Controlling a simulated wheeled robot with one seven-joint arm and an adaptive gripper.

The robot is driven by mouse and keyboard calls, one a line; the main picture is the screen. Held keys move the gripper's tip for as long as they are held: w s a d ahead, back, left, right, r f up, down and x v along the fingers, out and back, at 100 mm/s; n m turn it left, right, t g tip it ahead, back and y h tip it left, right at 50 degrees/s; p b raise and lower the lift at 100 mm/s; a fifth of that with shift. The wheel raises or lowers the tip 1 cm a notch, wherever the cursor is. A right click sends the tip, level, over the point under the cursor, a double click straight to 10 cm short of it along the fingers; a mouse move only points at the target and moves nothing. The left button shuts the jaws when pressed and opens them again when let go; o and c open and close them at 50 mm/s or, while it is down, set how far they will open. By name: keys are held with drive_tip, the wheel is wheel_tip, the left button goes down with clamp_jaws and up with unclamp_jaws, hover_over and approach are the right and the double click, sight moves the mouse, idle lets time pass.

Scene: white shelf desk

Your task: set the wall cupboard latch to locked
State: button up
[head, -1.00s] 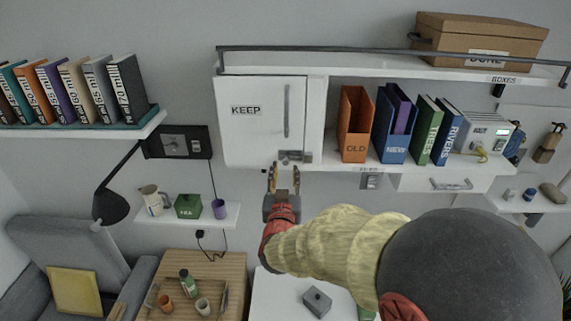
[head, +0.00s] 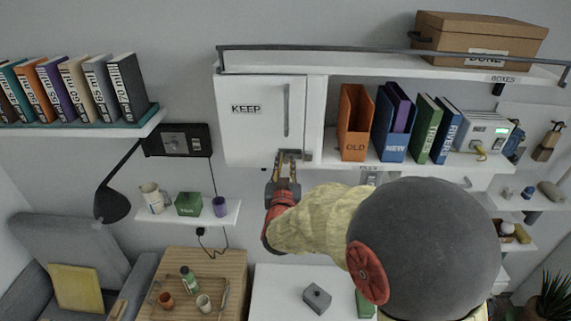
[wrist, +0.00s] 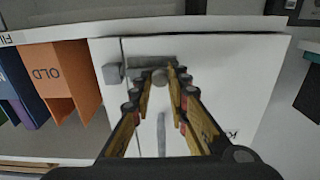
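The wall cupboard (head: 255,135) is white, with a KEEP label and a tall grey handle, and its door looks closed. Its grey latch (head: 291,153) is at the door's lower right corner. In the wrist view the latch plate (wrist: 150,60) has a round knob (wrist: 160,78), with a separate grey block (wrist: 112,74) beside it. My gripper (head: 285,160) is at the latch from below. In the wrist view its fingers (wrist: 157,84) are apart, one on each side of the knob. I cannot tell whether either finger touches it.
To the right on the same shelf stand an orange OLD binder (head: 354,125), a blue NEW binder (head: 392,145) and more books. A metal rail (head: 380,53) runs along the shelf top. A small shelf (head: 175,218) with a mug hangs below left.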

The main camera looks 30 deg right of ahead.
sight(296, 156)
clamp_jaws()
idle(0.3)
drive_tip(key=shift+s+d+f+b, duration=0.1)
drive_tip(key=shift+s+d+b, duration=0.35)
drive_tip(key=shift+d+b, duration=0.15)
drive_tip(key=shift+s+d+b, duration=0.4)
drive_tip(key=shift+d+b, duration=0.15)
drive_tip(key=shift+d, duration=0.05)
drive_tip(key=shift+a, duration=0.1)
drive_tip(key=o, duration=0.5)
unclamp_jaws()
drive_tip(key=shift+o, duration=0.2)
drive_tip(key=v, duration=1.1)
drive_tip(key=shift+s+a, duration=0.2)
drive_tip(key=shift+s, duration=0.15)
